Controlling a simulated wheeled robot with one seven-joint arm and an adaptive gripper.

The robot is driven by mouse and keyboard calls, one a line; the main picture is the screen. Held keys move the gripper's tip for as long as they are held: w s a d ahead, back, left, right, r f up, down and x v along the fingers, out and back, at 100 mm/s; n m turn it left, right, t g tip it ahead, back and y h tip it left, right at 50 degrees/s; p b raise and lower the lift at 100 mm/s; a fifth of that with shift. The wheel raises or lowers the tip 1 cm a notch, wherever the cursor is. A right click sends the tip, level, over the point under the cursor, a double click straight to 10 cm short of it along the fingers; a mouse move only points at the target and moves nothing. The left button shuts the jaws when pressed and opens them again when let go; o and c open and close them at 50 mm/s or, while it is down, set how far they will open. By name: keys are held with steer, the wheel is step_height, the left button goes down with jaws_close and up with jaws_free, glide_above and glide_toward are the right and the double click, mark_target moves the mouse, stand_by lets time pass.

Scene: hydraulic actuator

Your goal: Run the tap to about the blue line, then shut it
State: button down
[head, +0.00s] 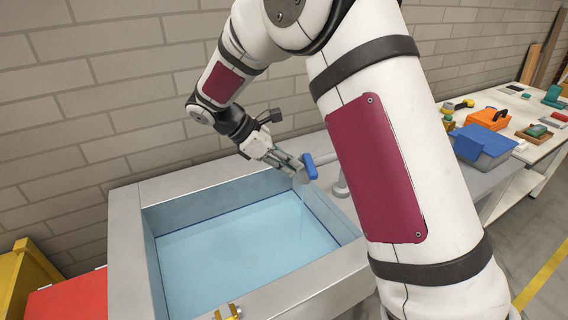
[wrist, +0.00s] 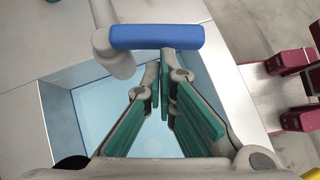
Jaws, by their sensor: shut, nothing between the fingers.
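The grey tank (head: 125,235) holds pale blue water (head: 245,245). A dark blue line (head: 215,215) runs along its back wall, with the water surface close to it; I cannot tell exactly whether it is at the line. The tap's blue handle (head: 309,166) stands above the tank's right rim on a grey pipe (head: 340,178). In the wrist view the handle (wrist: 155,37) lies crosswise just beyond my fingertips. My gripper (head: 297,168), with green finger pads, is shut and empty beside the handle; contact is unclear. A faint streak below the tap may be flowing water.
A brass fitting (head: 228,312) sits on the tank's front rim. A yellow bin (head: 25,275) and a red box (head: 68,298) stand at left. At right, a bench carries a blue box (head: 482,146), an orange case (head: 488,118) and other tools. A brick wall is behind.

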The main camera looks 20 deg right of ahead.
mark_target(309, 164)
steer(key=s+d+n+t+p, duration=0.2)
steer(key=n, duration=0.1)
steer(key=shift+d, duration=0.15)
steer(key=shift+w, duration=0.1)
stand_by(0.4)
